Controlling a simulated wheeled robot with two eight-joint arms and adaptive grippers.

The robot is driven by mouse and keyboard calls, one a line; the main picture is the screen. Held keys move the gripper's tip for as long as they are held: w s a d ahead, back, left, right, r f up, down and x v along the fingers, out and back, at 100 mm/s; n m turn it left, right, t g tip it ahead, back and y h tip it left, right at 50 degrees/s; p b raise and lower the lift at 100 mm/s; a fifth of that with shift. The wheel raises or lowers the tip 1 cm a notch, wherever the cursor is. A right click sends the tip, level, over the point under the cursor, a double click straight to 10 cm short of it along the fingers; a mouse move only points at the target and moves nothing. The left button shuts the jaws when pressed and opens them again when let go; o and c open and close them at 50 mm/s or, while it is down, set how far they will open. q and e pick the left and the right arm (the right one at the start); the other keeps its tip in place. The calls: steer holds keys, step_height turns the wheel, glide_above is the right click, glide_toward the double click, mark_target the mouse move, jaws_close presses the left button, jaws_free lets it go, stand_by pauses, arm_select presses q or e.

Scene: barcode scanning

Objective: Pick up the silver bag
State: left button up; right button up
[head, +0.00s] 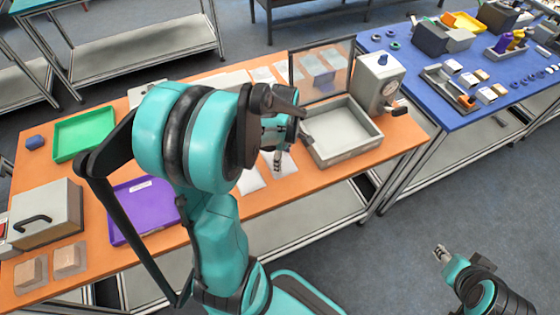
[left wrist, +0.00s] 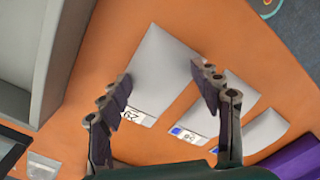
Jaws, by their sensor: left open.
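A silver bag (left wrist: 168,62) with a printed label lies flat on the orange table in the left wrist view. My left gripper (left wrist: 161,78) is open, with its two fingers on either side of this bag in that view; I cannot tell the height between them. In the head view the left gripper (head: 277,148) hangs over the front of the table beside the grey open box, and pale bags (head: 250,182) show partly behind my arm. My right gripper (head: 441,253) is away over the floor at lower right, too small to judge its jaws.
More labelled bags (left wrist: 205,112) lie beside the first one. The open grey box (head: 342,143) stands to the right of the left gripper, with its clear lid raised. A purple tray (head: 140,222) and green tray (head: 85,132) lie left. A blue table (head: 440,60) stands at right.

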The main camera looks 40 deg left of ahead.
arm_select(q)
steer(key=shift+f, duration=0.75)
steer(key=shift+s, duration=0.1)
steer(key=c, duration=1.3)
steer(key=shift+r, duration=0.1)
